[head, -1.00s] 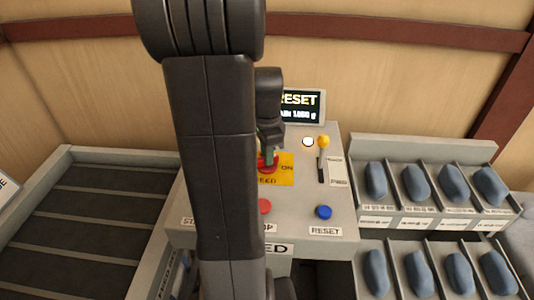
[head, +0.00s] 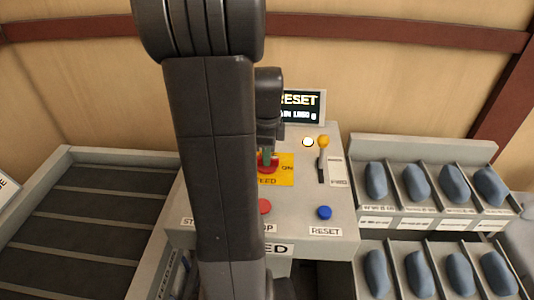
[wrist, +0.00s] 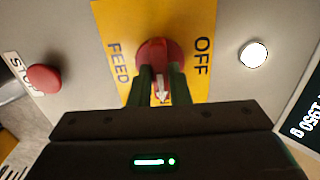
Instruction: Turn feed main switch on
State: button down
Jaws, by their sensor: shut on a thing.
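The feed main switch is a red round knob (head: 268,169) on a yellow plate (head: 286,178), on top of the grey control box. It also shows in the wrist view as a red knob (wrist: 152,52) on the yellow plate (wrist: 114,18). "OFF" is printed right of it and "FEED" left there; "ON" shows right of it in the head view. My gripper (head: 268,156) points down at the knob, and its fingers (wrist: 161,88) are shut on the knob's handle. A white mark between the fingers runs toward the bottom of the wrist picture. My gripper body hides the plate's lower part there.
A screen (head: 302,105) stands behind. Bins of blue pillows (head: 415,185) are right; a conveyor (head: 75,215) is left.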

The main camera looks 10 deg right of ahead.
jog(key=c, duration=1.4)
grip_release()
jog(key=shift+o, duration=0.2)
notch_tip(320, 180, up, 14)
jog(key=shift+b, duration=0.35)
jog(key=shift+f, duration=0.1)
notch_tip(320, 180, down, 14)
jog(key=shift+r+p, duration=0.1)
jog(key=shift+p, duration=0.3)
